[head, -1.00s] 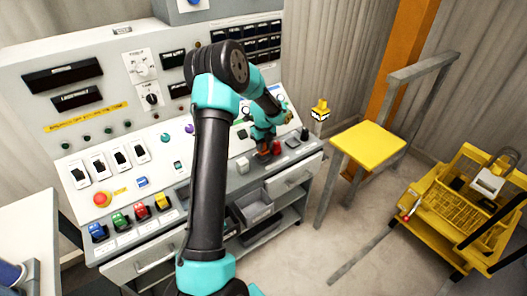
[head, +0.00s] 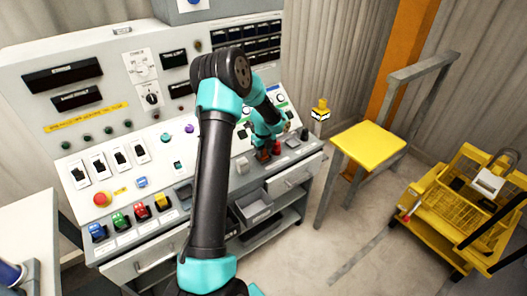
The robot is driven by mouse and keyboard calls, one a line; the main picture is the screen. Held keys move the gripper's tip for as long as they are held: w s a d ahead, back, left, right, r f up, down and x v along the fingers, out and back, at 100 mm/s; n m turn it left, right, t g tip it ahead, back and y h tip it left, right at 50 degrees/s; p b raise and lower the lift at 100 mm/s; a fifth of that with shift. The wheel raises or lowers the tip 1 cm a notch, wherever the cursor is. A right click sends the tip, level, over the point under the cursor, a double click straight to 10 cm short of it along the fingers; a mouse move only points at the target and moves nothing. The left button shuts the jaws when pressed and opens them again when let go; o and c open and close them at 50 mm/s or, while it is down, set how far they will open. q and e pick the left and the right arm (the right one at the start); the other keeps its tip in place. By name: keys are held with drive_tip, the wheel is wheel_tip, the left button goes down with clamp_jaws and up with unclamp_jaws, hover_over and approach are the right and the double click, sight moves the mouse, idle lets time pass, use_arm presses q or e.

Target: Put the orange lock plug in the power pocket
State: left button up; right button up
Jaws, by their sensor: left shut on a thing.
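My left gripper (head: 264,152) is at the right end of the grey console's front ledge, low over it and pointing down. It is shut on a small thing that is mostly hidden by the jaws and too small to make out. A small red piece (head: 277,148) stands just right of the jaws. I cannot make out the orange lock plug or the power pocket for certain; the arm covers part of the console. My right gripper is not in view.
The console (head: 70,143) carries blue (head: 97,231), green (head: 120,221), red and yellow switches and a red emergency button (head: 102,199). A yellow-topped stand (head: 368,141) and a yellow cart (head: 455,205) are at right.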

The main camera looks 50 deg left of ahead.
use_arm(q)
drive_tip(key=shift+f, duration=0.15)
drive_tip(key=o, duration=1)
drive_tip(key=shift+c, duration=0.2)
wheel_tip(320, 180, up, 12)
drive_tip(key=shift+r, duration=0.2)
